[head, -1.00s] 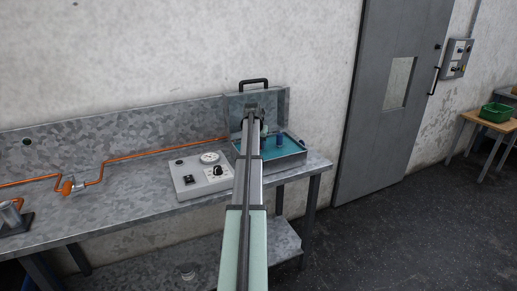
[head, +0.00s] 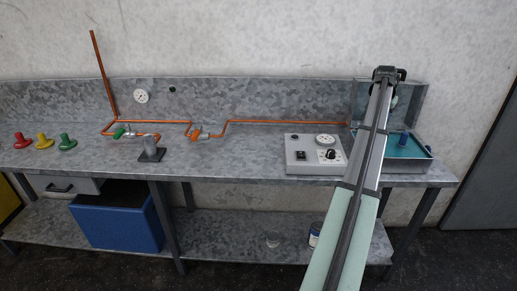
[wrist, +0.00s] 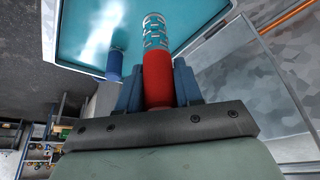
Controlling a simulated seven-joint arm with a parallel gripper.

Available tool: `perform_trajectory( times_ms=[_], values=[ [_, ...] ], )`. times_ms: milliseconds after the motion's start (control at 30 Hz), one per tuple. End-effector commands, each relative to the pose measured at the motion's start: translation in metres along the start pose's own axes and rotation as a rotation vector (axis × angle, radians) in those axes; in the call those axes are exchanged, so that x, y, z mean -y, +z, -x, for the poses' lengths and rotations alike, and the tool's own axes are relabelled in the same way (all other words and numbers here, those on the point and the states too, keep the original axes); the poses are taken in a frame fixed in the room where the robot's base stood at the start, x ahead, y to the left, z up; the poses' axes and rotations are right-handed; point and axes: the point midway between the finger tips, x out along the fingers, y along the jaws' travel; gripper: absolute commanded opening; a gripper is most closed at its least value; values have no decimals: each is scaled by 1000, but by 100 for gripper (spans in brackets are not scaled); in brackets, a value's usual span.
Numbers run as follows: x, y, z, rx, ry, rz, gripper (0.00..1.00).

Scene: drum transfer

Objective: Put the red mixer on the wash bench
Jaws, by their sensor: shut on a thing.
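The red mixer (wrist: 157,78) is in my gripper (wrist: 158,88) in the wrist view, between the two blue fingers. It has a red body and a grey slotted end pointing away from me. Beyond it is an open tray of teal liquid (wrist: 205,22), with a blue cylinder (wrist: 115,63) in it. In the head view that tray (head: 418,153) sits at the right end of a long galvanized bench (head: 225,165). My arm crosses in front of the tray, and its end overlaps the raised lid; the fingers and mixer are hidden there. I cannot tell which surface is the wash bench.
A grey control box (head: 316,155) with a gauge stands left of the tray. Orange piping (head: 285,123) runs along the bench back. A dark clamp block (head: 150,150) and red, yellow and green knob-like pieces (head: 44,140) are farther left. A blue bin (head: 117,222) is below.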

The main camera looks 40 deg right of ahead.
Motion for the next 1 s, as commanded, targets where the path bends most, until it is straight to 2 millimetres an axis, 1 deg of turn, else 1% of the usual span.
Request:
perform_trajectory(
  times_ms=[167,200,267,300,367,400,467,500,567,600,700,867,967,1000],
  values=[
    [55,17,8,-1,-25,58,0],
    [71,22,11,-1,-32,75,0],
    [94,32,16,-1,-42,101,0],
    [109,39,20,-1,-49,118,0],
    [131,51,25,-1,-60,143,0],
    [146,59,29,-1,-67,160,0],
    [167,72,34,-1,-78,186,0],
    [180,82,38,-1,-85,203,0],
    [200,96,45,-1,-95,228,0],
    [212,107,49,-1,-102,246,0],
    [243,134,60,-1,-120,289,0],
    [286,181,78,-1,-149,358,0],
    [309,212,89,-1,-168,403,0],
    [318,226,94,-1,-177,426,0]
  ],
)
